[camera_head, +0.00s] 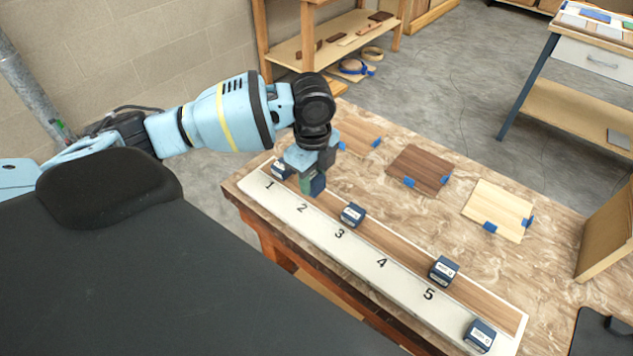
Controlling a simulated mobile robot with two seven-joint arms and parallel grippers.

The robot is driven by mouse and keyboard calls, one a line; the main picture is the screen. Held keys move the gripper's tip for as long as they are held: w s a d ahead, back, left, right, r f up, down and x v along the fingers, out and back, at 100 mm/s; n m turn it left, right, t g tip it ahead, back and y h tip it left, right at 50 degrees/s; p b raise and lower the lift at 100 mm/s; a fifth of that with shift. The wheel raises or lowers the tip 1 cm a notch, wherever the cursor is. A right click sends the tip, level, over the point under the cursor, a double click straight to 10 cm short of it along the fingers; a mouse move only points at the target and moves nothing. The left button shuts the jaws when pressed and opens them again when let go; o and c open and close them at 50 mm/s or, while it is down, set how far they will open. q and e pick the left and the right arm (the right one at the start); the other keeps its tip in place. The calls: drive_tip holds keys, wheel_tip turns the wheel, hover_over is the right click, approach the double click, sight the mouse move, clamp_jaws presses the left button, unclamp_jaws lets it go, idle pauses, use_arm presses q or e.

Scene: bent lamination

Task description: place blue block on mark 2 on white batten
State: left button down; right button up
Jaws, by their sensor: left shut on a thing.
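The white batten (322,220) runs along the table's front edge and bears the printed numbers 1 to 5. Mark 2 (301,208) is a printed numeral near its left end. My left gripper (311,180) points down just behind mark 2. It is shut on a dark blue block (318,184), which is partly hidden by the fingers. I cannot tell whether the block touches the surface below. My right gripper is not in view.
Dark blue blocks with white labels sit near mark 1 (281,168), behind mark 3 (353,214), near mark 5 (444,268) and at the batten's right end (479,336). Wood panels (420,170) with blue tape lie behind. An upright brown panel (606,235) stands at right.

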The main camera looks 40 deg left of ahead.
sight(315, 183)
use_arm(q)
drive_tip(key=shift+w+a, duration=0.15)
drive_tip(key=shift+w, duration=0.25)
drive_tip(key=shift+w, duration=0.1)
drive_tip(key=shift+w+a, duration=0.1)
drive_tip(key=shift+w, duration=0.15)
drive_tip(key=shift+f, duration=1.7)
drive_tip(key=shift+f, duration=0.15)
drive_tip(key=c, duration=0.9)
unclamp_jaws()
wheel_tip(315, 183, up, 12)
drive_tip(key=shift+r+p, duration=0.1)
drive_tip(key=shift+p, duration=0.3)
